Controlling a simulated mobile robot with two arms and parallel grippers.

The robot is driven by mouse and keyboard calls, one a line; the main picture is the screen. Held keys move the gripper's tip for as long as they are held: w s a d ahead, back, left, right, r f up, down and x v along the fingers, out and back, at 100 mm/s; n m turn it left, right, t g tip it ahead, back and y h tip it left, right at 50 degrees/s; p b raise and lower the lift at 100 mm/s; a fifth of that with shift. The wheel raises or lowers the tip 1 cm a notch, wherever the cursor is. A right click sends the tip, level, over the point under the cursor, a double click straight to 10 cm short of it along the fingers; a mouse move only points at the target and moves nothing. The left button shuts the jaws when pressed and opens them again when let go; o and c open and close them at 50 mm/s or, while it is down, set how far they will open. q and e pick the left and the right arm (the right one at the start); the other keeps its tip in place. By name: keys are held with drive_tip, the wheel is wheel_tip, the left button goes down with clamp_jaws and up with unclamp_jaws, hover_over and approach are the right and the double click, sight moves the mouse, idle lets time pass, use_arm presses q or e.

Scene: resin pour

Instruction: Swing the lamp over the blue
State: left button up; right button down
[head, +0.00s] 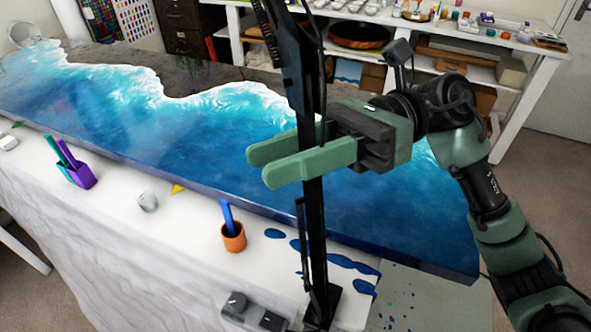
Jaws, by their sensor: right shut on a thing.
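The lamp's black stand (314,215) rises through the middle of the head view, from a base at the front edge to the top of the picture. Its lamp head is not clearly seen. My right gripper (259,165) reaches in from the right and is shut on the stand about halfway up, with the green fingers on either side of it. The blue resin (170,130), with white foamy edges, covers much of the long slab behind the stand. Part of it is hidden by my right gripper and the stand. My left gripper is not in view.
An orange cup (233,240) with a blue stick and a purple holder (82,177) stand on the white covering at the front. A grey box with a knob (250,309) sits beside the lamp base. White shelves (525,75) with supplies stand behind.

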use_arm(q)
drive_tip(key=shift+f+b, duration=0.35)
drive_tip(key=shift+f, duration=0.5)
use_arm(e)
drive_tip(key=shift+s+a+n+g+h, duration=0.35)
drive_tip(key=shift+n+g+h, duration=0.15)
drive_tip(key=shift+n+g, duration=0.25)
drive_tip(key=c, duration=1)
unclamp_jaws()
drive_tip(key=shift+c, duration=0.2)
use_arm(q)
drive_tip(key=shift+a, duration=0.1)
use_arm(e)
drive_tip(key=shift+o, duration=0.2)
drive_tip(key=shift+a, duration=0.1)
use_arm(q)
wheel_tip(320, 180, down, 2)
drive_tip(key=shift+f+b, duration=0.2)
drive_tip(key=shift+b, duration=1)
use_arm(e)
drive_tip(key=v, duration=0.7)
drive_tip(key=shift+w+d, duration=0.25)
drive_tip(key=shift+d, duration=0.1)
